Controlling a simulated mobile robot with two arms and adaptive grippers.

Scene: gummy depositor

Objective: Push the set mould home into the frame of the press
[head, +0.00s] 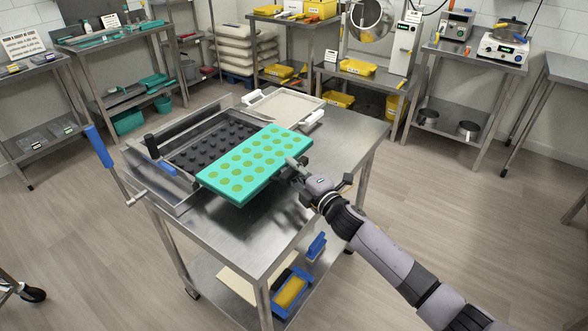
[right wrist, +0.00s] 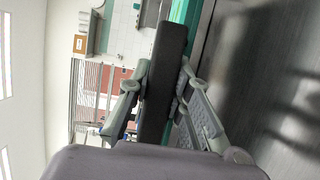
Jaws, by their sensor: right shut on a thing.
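The set mould (head: 262,158) is a flat teal slab with rows of round green gummies on top. It lies at the right, open side of the press frame (head: 172,128), roughly level. Whether it rests on the table or is held just above it I cannot tell. My right gripper (head: 297,168) is shut on the mould's right side. In the right wrist view the fingers (right wrist: 163,92) close on a dark bar at the teal mould (right wrist: 186,12). The press has dark pins (head: 208,147) left of the mould, and a blue lever handle (head: 98,146). My left gripper is out of view.
A pale tray (head: 284,106) stands behind the mould on the steel table (head: 345,131). The table's right side is clear. A blue bin (head: 293,291) with yellow contents is on the lower shelf. Steel benches line the walls.

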